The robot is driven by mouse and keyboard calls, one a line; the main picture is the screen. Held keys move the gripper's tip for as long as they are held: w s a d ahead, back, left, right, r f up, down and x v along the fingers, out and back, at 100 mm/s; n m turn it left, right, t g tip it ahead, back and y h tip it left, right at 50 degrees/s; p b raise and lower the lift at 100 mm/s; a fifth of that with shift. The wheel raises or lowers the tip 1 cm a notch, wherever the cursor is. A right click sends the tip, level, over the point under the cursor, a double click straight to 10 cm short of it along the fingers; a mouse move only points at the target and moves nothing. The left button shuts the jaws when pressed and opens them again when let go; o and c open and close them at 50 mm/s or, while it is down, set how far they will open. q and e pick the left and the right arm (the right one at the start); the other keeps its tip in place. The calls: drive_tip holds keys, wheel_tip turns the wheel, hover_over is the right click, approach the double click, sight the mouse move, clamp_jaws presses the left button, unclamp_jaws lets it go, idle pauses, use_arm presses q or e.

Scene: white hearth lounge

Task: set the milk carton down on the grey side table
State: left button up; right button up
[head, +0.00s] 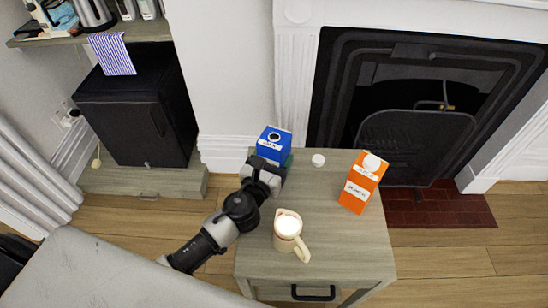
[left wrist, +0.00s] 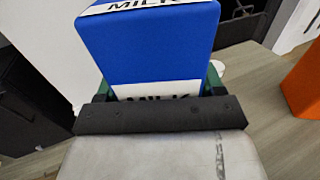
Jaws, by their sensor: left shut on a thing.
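The blue milk carton (head: 273,143) is upright at the back left corner of the grey side table (head: 337,232). Its label reads MILK in the left wrist view (left wrist: 150,50). My left gripper (head: 276,168) is shut on the carton from the front, with its fingers at the carton's sides. The gripper hides the carton's lower part, so I cannot tell whether its base touches the tabletop. My right gripper is in neither view.
An orange carton (head: 362,184) stands at the table's right. A cream jug (head: 289,234) stands near the front, and a small white cap (head: 318,160) lies near the back edge. The fireplace (head: 420,110) is behind. The table's middle is clear.

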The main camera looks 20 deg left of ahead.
use_arm(q)
drive_tip(key=o, duration=1.2)
drive_tip(key=shift+f, duration=0.1)
drive_tip(key=shift+r, duration=0.2)
drive_tip(key=s, duration=0.3)
drive_tip(key=s+b, duration=0.1)
drive_tip(key=s, duration=0.3)
drive_tip(key=s+a, duration=0.1)
drive_tip(key=s, duration=0.2)
drive_tip(key=shift+s+a+f+b, duration=0.1)
drive_tip(key=shift+s+f+b, duration=0.1)
drive_tip(key=shift+s+b, duration=0.15)
drive_tip(key=shift+s+r, duration=0.15)
drive_tip(key=shift+s, duration=0.45)
